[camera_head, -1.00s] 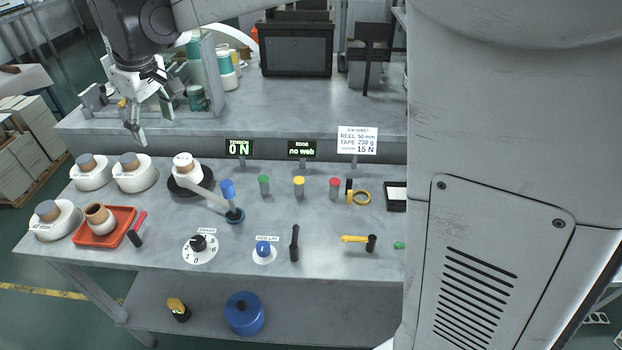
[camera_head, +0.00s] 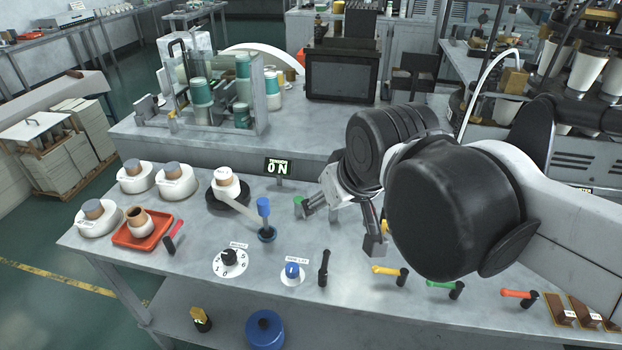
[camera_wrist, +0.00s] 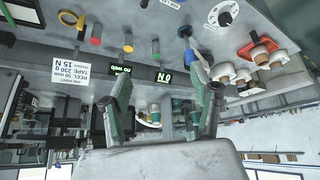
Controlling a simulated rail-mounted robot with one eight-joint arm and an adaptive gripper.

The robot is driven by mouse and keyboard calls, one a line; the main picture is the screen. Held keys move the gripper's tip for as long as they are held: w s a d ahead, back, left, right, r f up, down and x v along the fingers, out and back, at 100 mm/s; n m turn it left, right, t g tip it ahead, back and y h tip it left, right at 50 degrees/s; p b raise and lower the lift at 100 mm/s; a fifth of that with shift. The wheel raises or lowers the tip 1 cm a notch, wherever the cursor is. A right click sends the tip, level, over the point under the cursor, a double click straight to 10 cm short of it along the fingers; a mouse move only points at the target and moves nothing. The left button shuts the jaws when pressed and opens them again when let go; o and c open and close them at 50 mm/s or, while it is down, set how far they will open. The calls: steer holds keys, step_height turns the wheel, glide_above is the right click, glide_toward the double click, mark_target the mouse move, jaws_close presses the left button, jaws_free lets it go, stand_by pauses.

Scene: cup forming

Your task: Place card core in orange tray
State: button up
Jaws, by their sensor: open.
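The orange tray (camera_head: 164,222) lies at the left end of the grey bench in the head view. A brown hollow piece that looks like the card core (camera_head: 135,216) sits in it, with a paler rounded part at its lower front. I cannot tell whether these are one object or two. My gripper (camera_head: 340,226) is open and empty, above the middle of the bench and well to the right of the tray. In the wrist view my gripper (camera_wrist: 160,76) shows both fingers spread with nothing between them. The tray area is at the upper right there, small and partly unclear.
White reels with grey or brown tops (camera_head: 175,182) stand behind and left of the tray. A blue-topped post (camera_head: 264,212), dials (camera_head: 230,262) and coloured levers (camera_head: 386,270) stand along the bench. A lit sign (camera_head: 278,167) is at the back edge.

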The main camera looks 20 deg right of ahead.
steer(key=shift+m+t, duration=0.3)
steer(key=shift+m, duration=0.2)
steer(key=s+f, duration=0.1)
steer(key=s+d, duration=0.1)
steer(key=s+f, duration=0.1)
steer(key=shift+s+d+f, duration=0.15)
steer(key=shift+d+f, duration=0.15)
steer(key=shift+f, duration=0.05)
stand_by(0.6)
